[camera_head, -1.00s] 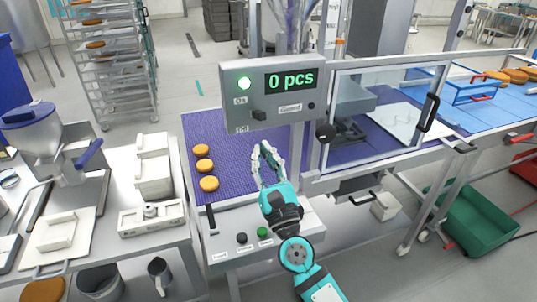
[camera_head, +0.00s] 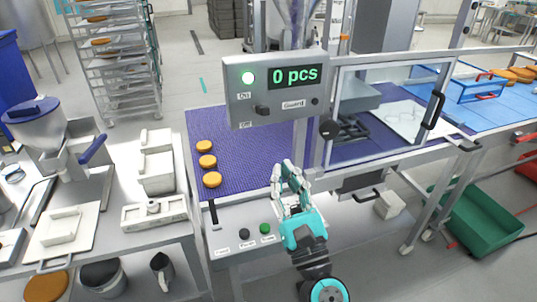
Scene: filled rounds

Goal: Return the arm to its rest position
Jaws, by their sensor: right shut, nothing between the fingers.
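My right gripper (camera_head: 286,174) is shut and empty. It is in front of the purple conveyor belt (camera_head: 240,137), over the belt's front edge and right of the control buttons. My right arm comes in from the bottom of the picture. My left gripper is not in view.
Several round orange-brown pieces are in view, including one on the belt's left side (camera_head: 207,161). A control panel reading "0 pcs" (camera_head: 275,87) stands behind. A green button (camera_head: 265,228) is left of my arm. A clear guard (camera_head: 385,105) and a green crate (camera_head: 478,220) are on the right.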

